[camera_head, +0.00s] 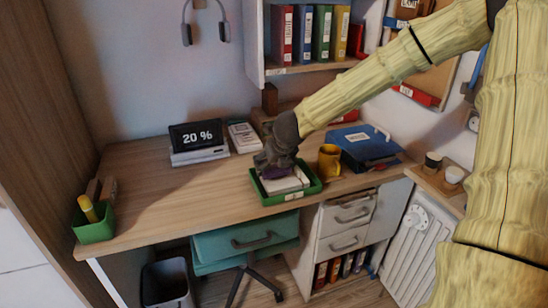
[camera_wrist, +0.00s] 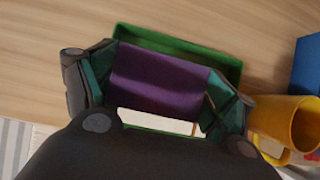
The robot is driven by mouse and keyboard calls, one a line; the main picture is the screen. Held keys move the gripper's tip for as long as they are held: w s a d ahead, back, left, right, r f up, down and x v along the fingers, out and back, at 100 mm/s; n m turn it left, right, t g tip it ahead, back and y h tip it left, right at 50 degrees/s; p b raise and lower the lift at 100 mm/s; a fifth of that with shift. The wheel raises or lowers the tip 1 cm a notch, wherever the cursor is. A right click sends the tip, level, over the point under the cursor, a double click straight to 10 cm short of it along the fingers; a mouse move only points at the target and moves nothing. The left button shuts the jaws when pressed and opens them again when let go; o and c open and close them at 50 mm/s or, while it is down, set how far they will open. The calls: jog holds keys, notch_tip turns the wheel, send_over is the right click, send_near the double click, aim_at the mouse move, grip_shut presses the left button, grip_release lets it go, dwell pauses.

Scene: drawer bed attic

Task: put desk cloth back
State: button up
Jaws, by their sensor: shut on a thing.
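My gripper (camera_head: 272,165) is low over the green tray (camera_head: 308,190) on the desk. In the wrist view my gripper (camera_wrist: 160,85) is shut on a purple cloth (camera_wrist: 158,80), which spans between its two fingers. I cannot tell whether the cloth touches the tray.
A yellow mug (camera_head: 329,162) stands close to the tray's right side, with a blue binder (camera_head: 362,147) behind it. A display reading 20 % (camera_head: 196,137) is at the back left. A green pen cup (camera_head: 93,226) is at the front left. The desk's left middle is clear.

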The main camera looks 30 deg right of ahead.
jog(key=w+d, duration=0.2)
jog(key=w, duration=0.2)
jog(key=w+d+f+p, duration=0.1)
jog(key=w+d, duration=0.1)
jog(key=w, duration=0.2)
jog(key=w+d+p, duration=0.1)
jog(key=w+d, duration=0.2)
jog(key=w, duration=0.2)
jog(key=shift+d+f, duration=0.1)
jog(key=shift+f, duration=0.1)
jog(key=shift+w+f+b, duration=0.1)
jog(key=shift+f+b, duration=0.2)
jog(key=shift+f, duration=1.5)
jog(key=shift+f, duration=0.1)
jog(key=o, duration=0.9)
jog(key=shift+c, duration=0.2)
jog(key=p+v, duration=0.1)
jog(key=v, duration=1.1)
